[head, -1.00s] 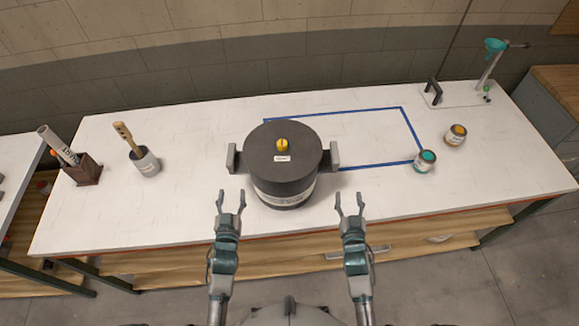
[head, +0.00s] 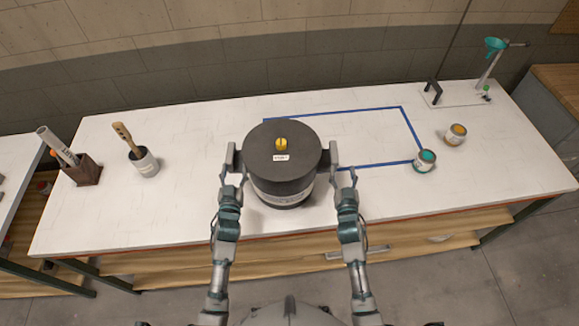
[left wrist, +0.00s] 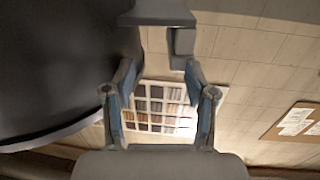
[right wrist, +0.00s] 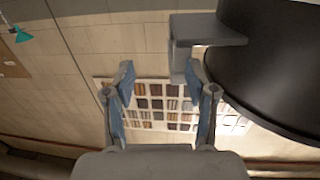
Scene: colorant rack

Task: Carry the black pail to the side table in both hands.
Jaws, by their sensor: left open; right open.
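The black pail (head: 284,162) stands upright on the white worktable (head: 200,207), with a dark lid, a yellow knob on top and a grey handle on each side. My left gripper (head: 230,175) is open just in front of the pail's left handle (head: 232,158); in the left wrist view the handle (left wrist: 182,45) is just beyond the open fingers (left wrist: 158,80). My right gripper (head: 344,178) is open just in front of the right handle (head: 334,157); in the right wrist view that handle (right wrist: 185,50) is just beyond the fingers (right wrist: 160,80). Neither gripper holds anything.
A grey pot with a brush (head: 144,161) and a dark holder with tubes (head: 84,172) stand left. Another table (head: 18,165) is at the far left.

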